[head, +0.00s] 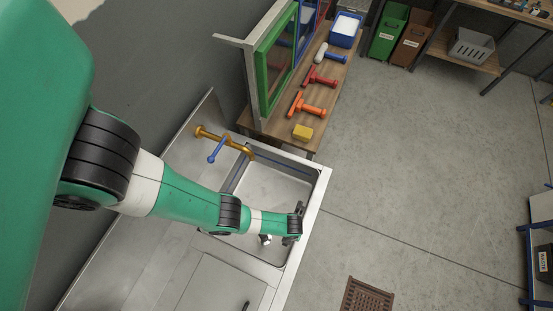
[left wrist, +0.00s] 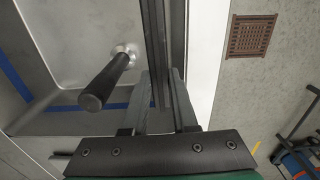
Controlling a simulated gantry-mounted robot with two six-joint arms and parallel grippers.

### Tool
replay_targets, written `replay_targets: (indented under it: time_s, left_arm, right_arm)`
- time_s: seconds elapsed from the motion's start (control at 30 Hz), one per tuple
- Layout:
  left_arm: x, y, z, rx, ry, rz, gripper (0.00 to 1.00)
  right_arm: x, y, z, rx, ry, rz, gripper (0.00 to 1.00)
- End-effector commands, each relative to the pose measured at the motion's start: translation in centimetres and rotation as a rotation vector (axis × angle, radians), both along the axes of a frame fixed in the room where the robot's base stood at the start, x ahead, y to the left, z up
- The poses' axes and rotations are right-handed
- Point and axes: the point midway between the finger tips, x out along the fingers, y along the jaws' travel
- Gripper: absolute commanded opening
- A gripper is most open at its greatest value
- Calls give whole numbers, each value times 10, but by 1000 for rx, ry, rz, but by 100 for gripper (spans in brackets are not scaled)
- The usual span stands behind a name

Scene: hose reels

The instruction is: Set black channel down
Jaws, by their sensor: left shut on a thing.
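The black channel (left wrist: 156,45) is a long, dark, narrow strip in the left wrist view. It runs from the top edge down between the fingers of my left gripper (left wrist: 160,88), which is shut on it. In the head view my left gripper (head: 294,226) is over the front right rim of the metal sink (head: 270,189). Its fingers and the channel cannot be made out clearly there. Whether the channel touches the sink is unclear. My right gripper is in neither view.
A black upright tube (left wrist: 105,82) stands at the drain, left of the channel. A brass tap (head: 222,138) with a blue lever reaches over the sink. Open floor lies right.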

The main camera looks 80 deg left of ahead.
Motion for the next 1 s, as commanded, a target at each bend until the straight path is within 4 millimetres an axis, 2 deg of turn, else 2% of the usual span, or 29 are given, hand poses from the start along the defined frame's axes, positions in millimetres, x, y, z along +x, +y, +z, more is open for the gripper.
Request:
replay_targets:
  time_s: [0.03, 0.1, 0.23, 0.47, 0.57, 0.8, 0.9, 1.0]
  left_arm:
    - [-15, 1, -29, 0, 2, -2, 0]
    - [-30, 1, -43, 0, 1, -3, 0]
    - [-45, 0, -54, 0, -1, -4, 0]
    - [-45, 6, -57, 0, -2, 2, 0]
    - [-40, 24, -69, 0, -1, 8, 0]
    - [-21, 90, -102, 1, -3, 10, 0]
    - [-16, 107, -131, 0, -1, 5, 0]
    - [-13, 120, -142, 0, -1, 1, 0]
  right_arm:
    - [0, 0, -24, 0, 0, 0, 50]
    - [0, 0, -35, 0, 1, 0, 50]
    - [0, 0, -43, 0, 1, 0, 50]
    - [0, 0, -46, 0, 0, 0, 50]
    - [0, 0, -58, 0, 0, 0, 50]
    - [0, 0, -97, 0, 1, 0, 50]
    - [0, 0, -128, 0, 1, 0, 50]
    - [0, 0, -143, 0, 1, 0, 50]
